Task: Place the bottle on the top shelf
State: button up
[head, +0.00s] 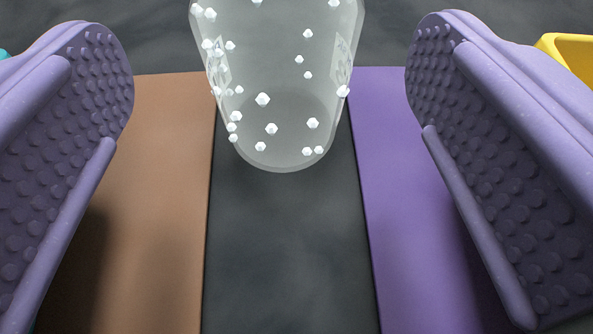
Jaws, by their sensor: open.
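A clear bottle (285,100) with small white faceted studs on its surface is at the top middle of the head view. Its upper part is cut off by the picture's edge. My gripper (270,95) is open, with one purple, knobbed finger pad on the left and one on the right. The bottle lies between the two pads in the picture, with a clear gap on each side. Neither pad touches it. I cannot tell how far it is from the pads in depth. No shelf can be made out.
A brown strip (150,200) and a purple strip (415,200) lie on a dark surface (285,260), with a bare dark band between them. A yellow object (573,50) shows at the upper right edge. A bit of teal (4,54) shows at the left edge.

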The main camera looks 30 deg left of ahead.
aim_at(271, 57)
jog(key=w+f+b, duration=0.1)
jog(key=b, duration=0.1)
jog(key=shift+a+b, duration=0.3)
jog(key=shift+b, duration=0.05)
jog(key=shift+w+a+f+b, duration=0.1)
jog(key=shift+w+a+b, duration=0.2)
jog(key=shift+b, duration=0.7)
jog(key=shift+w+a, duration=0.15)
jog(key=shift+w, duration=0.3)
jog(key=b+x, duration=0.1)
jog(key=x, duration=0.3)
jog(key=shift+w+b, duration=0.25)
jog(key=shift+b, duration=0.1)
jog(key=c, duration=1.3)
jog(key=shift+o, duration=0.2)
